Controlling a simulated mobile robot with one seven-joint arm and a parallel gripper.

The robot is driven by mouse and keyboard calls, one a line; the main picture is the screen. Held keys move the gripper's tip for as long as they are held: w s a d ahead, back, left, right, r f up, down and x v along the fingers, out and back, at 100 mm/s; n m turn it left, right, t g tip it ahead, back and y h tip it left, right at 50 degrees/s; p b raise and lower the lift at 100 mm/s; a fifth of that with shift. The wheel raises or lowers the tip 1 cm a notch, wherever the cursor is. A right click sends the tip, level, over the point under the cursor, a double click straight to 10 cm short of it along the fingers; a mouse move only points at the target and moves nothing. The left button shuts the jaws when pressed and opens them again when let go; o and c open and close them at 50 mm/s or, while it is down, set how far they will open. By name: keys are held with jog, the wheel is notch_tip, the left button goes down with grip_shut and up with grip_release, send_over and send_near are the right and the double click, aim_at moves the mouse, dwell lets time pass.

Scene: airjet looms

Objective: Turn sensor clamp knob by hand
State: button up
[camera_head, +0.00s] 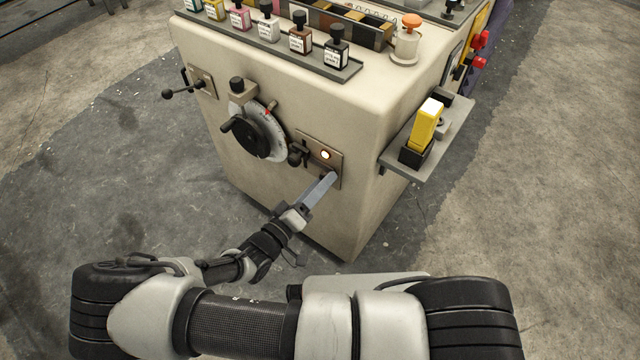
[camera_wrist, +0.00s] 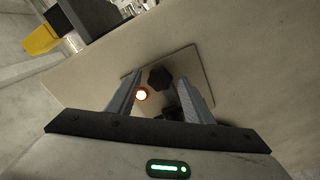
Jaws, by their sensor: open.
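In the wrist view a black lobed knob (camera_wrist: 160,77) sits on this plate (camera_wrist: 192,62), beside the glowing lamp (camera_wrist: 141,95). My gripper (camera_head: 331,176) reaches the lower part of the plate in the head view, and its fingers hide the knob there. In the wrist view my gripper (camera_wrist: 160,82) is open, with one finger on each side of the knob. Whether the fingers touch it I cannot tell.
A yellow block (camera_head: 426,120) stands on a side shelf (camera_head: 447,130) at right. Small bottles (camera_head: 300,38) line the machine top.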

jog(key=shift+v, duration=3)
jog(key=p+v, duration=0.1)
jog(key=v, duration=1.6)
jog(key=shift+s+a+p, duration=0.15)
jog(key=shift+p, duration=0.2)
